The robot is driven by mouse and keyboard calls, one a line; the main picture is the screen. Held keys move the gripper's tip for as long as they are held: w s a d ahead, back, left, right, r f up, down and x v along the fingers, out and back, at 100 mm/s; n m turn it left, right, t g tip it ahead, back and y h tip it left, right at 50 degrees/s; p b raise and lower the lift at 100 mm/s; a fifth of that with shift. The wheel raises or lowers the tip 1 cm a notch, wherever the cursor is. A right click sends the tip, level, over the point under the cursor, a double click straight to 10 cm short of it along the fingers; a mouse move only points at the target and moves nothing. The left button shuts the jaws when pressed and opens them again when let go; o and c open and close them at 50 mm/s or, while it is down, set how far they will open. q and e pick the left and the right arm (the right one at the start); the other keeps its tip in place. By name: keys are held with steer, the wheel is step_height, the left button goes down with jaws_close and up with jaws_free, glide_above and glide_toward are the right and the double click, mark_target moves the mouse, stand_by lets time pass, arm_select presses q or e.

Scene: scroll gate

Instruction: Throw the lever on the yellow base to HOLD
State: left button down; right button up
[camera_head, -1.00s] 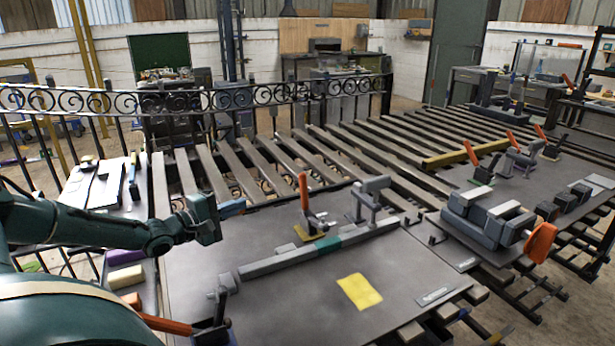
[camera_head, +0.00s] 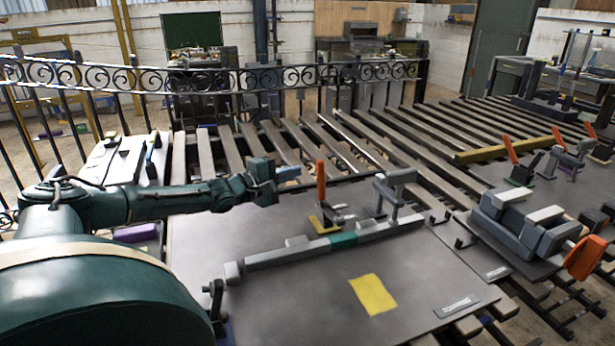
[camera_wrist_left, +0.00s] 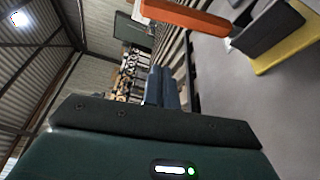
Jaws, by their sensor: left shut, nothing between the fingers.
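The lever (camera_head: 321,182) has an upright orange handle and stands on a yellow base (camera_head: 323,226) at the back of the grey plate. My left gripper (camera_head: 288,174) is shut and empty, with its blue fingertips a little left of the orange handle in the head view and seemingly apart from it. In the left wrist view, the orange handle (camera_wrist_left: 185,15) and part of the yellow base (camera_wrist_left: 288,45) show at the top right, beyond the shut fingers (camera_wrist_left: 160,85). I cannot read any HOLD marking. My right gripper is not in view.
A long grey bar (camera_head: 290,255) with a teal section crosses the plate in front of the lever. A grey clamp (camera_head: 395,190) stands right of it. A yellow patch (camera_head: 373,295) lies on the plate. Other orange-handled levers (camera_head: 511,149) stand at the right. A scrolled iron fence (camera_head: 210,78) runs behind.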

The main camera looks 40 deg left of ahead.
mark_target(321, 181)
arm_select(q)
steer(key=d, duration=0.1)
steer(key=w+d+p, duration=0.1)
steer(key=d+p, duration=0.1)
steer(key=d, duration=0.1)
steer(key=shift+w+r, duration=0.25)
steer(key=shift+w, duration=0.05)
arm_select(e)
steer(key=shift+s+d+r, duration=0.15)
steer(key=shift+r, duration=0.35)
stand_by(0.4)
